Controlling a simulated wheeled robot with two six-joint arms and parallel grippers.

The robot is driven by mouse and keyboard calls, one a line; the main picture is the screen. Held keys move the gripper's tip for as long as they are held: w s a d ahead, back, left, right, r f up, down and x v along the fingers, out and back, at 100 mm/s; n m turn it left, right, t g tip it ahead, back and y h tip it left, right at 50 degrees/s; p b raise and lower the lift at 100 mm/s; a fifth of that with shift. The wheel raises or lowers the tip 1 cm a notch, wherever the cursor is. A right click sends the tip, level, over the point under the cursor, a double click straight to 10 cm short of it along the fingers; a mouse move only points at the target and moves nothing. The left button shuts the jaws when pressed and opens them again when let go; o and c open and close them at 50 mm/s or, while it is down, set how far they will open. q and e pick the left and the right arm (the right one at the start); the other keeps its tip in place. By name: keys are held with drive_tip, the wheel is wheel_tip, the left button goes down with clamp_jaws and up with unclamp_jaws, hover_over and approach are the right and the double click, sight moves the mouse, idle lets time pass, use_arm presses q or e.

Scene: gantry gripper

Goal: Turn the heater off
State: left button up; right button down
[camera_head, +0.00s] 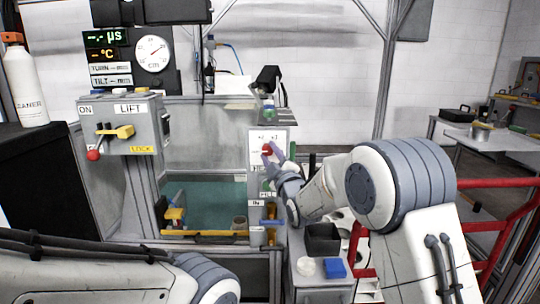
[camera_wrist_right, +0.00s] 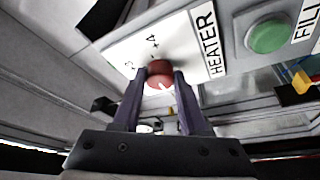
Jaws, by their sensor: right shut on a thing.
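The heater control is a red knob (camera_wrist_right: 160,74) on a white plate marked with numbers, beside a HEATER label (camera_wrist_right: 207,40) in the right wrist view. The red knob also shows in the head view (camera_head: 267,150) on the grey control post. My right gripper (camera_wrist_right: 162,80) has its two fingers on either side of the red knob and is shut on it. In the head view the right gripper (camera_head: 273,153) reaches the post from the right. My left arm lies across the lower left of the head view; its gripper is out of view. The knob's pointer setting cannot be read clearly.
A green FILL button (camera_wrist_right: 269,36) sits beside the heater label. A tank with greenish water (camera_head: 215,190) stands left of the post. The LIFT box (camera_head: 125,125) with a red-knobbed lever is further left. A black bin (camera_head: 322,240) and blue block (camera_head: 335,268) are below my right arm.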

drive_tip(key=shift+a, duration=0.1)
drive_tip(key=shift+c, duration=2.2)
unclamp_jaws()
drive_tip(key=shift+s, duration=0.15)
drive_tip(key=b+v, duration=0.1)
drive_tip(key=v, duration=0.9)
drive_tip(key=shift+s+f, duration=0.1)
